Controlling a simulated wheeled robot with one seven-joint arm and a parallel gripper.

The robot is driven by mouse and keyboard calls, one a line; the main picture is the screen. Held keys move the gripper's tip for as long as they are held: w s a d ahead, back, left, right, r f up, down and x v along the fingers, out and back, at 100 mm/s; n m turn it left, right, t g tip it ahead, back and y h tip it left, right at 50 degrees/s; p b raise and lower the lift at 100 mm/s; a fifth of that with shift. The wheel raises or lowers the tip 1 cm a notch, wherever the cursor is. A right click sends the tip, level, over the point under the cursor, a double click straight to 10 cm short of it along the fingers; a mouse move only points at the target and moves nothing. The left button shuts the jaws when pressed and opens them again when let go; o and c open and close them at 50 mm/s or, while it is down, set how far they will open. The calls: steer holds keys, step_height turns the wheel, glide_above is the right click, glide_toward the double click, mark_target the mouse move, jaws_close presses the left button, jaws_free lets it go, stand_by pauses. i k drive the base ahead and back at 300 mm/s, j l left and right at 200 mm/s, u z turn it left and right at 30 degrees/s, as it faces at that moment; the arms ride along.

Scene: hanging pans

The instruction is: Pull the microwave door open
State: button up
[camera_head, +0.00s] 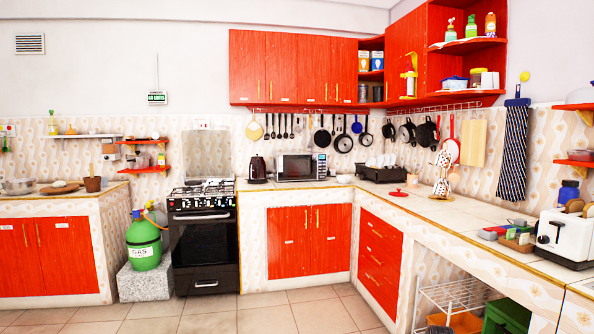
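The microwave (301,167) stands on the tiled counter at the back, near the room's corner. It is silver with a dark door window (294,166) on the left and a control panel (321,166) on the right. Its door looks shut. The door handle is too small to make out clearly. My gripper and arm do not show in this view.
A dark kettle (257,170) stands left of the microwave, and a small white bowl (345,178) is to its right. A black stove (203,237) and a green gas cylinder (143,244) stand further left. The tiled floor (266,312) in front is clear.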

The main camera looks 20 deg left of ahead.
mark_target(313, 158)
steer(key=i+j+z, duration=0.45)
steer(key=i+j, duration=1.65)
steer(key=j, duration=0.1)
